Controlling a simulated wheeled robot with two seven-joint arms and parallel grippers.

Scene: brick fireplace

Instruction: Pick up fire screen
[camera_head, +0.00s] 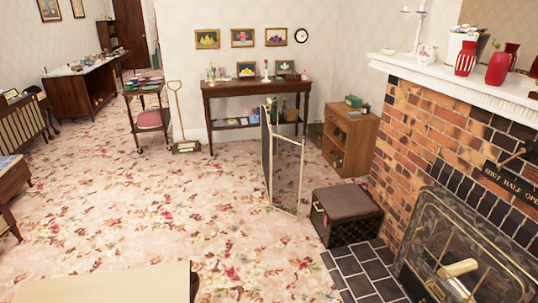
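The fire screen (287,178) stands upright on the floral carpet near the middle of the camera_head view. It has thin, light-edged frames with see-through mesh, and its panels are folded at an angle to each other. It stands to the left of a dark box-like seat and in front of the console table. Neither of my grippers can be made out in this view, and nothing is seen touching the screen.
A dark box-like seat (346,213) stands right of the screen, by the black hearth tiles (362,275) and brick fireplace (425,140). A console table (232,90) and small wooden cabinet (352,140) stand behind. A beige surface (100,285) fills the bottom left. Carpet left of the screen is clear.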

